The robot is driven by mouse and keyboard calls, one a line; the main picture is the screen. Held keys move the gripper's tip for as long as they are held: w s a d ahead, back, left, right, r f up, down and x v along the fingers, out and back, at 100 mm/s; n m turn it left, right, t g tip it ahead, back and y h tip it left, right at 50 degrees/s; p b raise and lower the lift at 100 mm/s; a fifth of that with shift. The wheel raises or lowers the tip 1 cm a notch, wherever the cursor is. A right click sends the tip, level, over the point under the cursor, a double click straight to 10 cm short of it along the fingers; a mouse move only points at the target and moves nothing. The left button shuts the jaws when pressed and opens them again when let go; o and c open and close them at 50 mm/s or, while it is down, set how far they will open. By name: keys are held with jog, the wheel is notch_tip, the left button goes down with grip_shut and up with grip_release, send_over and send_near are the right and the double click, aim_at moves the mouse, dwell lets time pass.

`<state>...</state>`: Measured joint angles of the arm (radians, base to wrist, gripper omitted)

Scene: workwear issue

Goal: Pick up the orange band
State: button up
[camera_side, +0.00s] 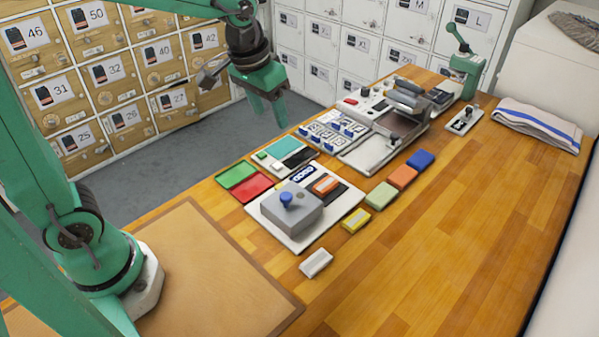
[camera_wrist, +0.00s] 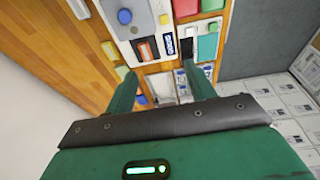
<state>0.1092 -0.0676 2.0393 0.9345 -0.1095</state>
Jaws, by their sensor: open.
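Two orange pieces show in the side view, and I cannot tell which is the band. One orange piece (camera_side: 403,177) lies on the wooden table between a green block (camera_side: 381,195) and a blue block (camera_side: 420,160). The other orange piece (camera_side: 326,184) lies on a white board (camera_side: 298,244), beside a grey box with a blue knob (camera_side: 286,198); it also shows in the wrist view (camera_wrist: 146,50). My gripper (camera_side: 270,112) is open and empty, raised beyond the table's far edge. In the wrist view its fingers (camera_wrist: 160,70) are apart, and the left one partly hides the row of blocks.
A yellow block (camera_side: 356,219) and a white block (camera_side: 316,263) lie near the board. Red (camera_side: 251,185) and green (camera_side: 237,174) flat pieces lie behind it. Trays and a metal device (camera_side: 388,140) crowd the far end. Lockers stand behind.

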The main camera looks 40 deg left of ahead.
jog(key=w+d+f+g, duration=0.1)
jog(key=w+d+f, duration=0.2)
jog(key=w+f, duration=0.35)
jog(key=g, duration=0.1)
send_near(326, 184)
jog(key=shift+w+f+g, duration=0.3)
jog(key=shift+w, duration=0.25)
jog(key=shift+f, duration=1.25)
jog(key=shift+f, duration=0.1)
jog(key=shift+s+f, duration=0.1)
jog(key=shift+f, duration=1.15)
jog(key=shift+s+f, duration=0.15)
jog(key=shift+f, duration=1.1)
